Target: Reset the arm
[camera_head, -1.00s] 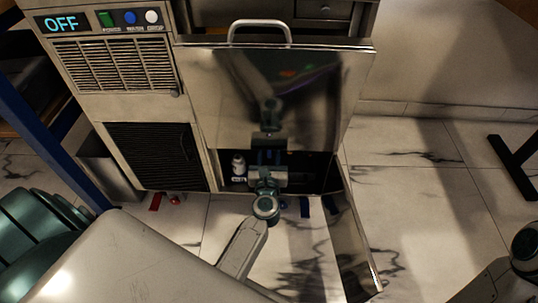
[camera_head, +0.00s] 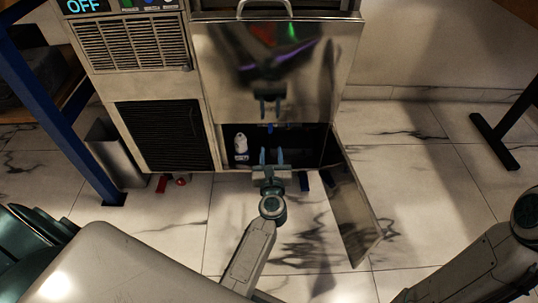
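My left gripper (camera_head: 272,158) is in front of the open lower compartment (camera_head: 300,146) of the steel machine. Its two blue fingers point toward the compartment and stand apart with nothing seen between them. The gripper is reflected in the shiny steel panel (camera_head: 300,60) above. My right arm (camera_head: 480,265) enters at the lower right, and its gripper is not in view.
A white bottle (camera_head: 241,143) stands inside the compartment at its left. The compartment's door (camera_head: 352,212) hangs open to the right of my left arm. A grey bin (camera_head: 117,152) stands left of the machine. Red and blue items lie by the machine's base.

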